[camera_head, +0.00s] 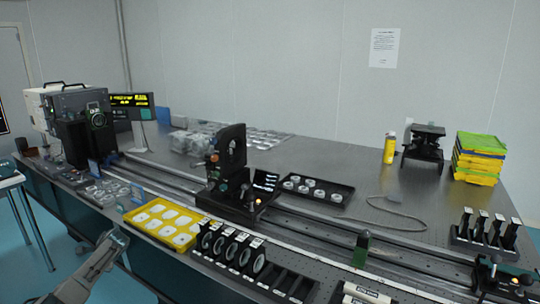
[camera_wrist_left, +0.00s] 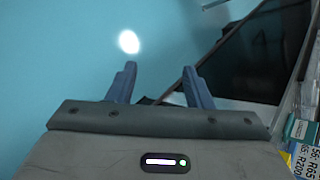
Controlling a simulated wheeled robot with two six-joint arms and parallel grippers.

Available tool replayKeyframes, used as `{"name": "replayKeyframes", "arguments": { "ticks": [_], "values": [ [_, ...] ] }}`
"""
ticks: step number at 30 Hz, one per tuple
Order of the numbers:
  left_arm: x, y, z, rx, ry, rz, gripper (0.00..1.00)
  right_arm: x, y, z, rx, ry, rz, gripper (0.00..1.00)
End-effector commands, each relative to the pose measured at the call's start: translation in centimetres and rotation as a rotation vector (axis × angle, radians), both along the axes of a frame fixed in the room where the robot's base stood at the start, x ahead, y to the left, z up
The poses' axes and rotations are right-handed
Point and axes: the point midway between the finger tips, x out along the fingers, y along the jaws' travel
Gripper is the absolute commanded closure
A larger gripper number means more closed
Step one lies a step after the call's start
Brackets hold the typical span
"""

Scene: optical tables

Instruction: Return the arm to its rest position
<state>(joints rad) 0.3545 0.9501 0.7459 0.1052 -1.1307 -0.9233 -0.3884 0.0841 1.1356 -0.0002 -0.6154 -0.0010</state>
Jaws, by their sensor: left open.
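My left arm comes in from the lower left of the head view. Its end (camera_head: 115,240) is beside the front edge of the optical table (camera_head: 365,170), near the yellow tray (camera_head: 136,214). In the left wrist view my left gripper (camera_wrist_left: 160,76) has its two blue-grey fingers apart, with nothing between them. Below the fingers I see blue floor with a bright round reflection. My right gripper is in neither view.
The yellow tray holds several white pieces. A dark rack (camera_head: 300,288) with round optics stands along the front edge, with a black optical mount (camera_head: 230,158) behind it. In the wrist view, labelled boxes (camera_wrist_left: 302,130) and a dark panel (camera_wrist_left: 255,60) are at the right.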

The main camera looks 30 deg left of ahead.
Motion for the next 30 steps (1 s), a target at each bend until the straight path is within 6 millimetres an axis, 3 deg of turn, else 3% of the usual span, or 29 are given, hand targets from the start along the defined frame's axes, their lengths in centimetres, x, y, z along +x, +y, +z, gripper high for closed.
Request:
{"name": "replayKeyframes", "arguments": {
  "ticks": [5, 12, 22, 30],
  "values": [
    [-2.8, -1.0, -4.4, 0.108, -0.114, -0.033, 0.54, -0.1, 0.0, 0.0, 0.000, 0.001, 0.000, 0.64],
    [-6.5, -4.0, -9.6, 0.125, -0.295, -0.092, 0.54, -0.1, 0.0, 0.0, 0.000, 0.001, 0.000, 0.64],
    [-11.4, -8.7, -14.4, 0.024, -0.454, -0.122, 0.54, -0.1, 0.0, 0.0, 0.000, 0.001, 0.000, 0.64],
    [-14.9, -17.2, -23.5, -0.120, -0.469, -0.014, 0.54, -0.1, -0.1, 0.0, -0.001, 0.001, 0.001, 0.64]
  ]
}}
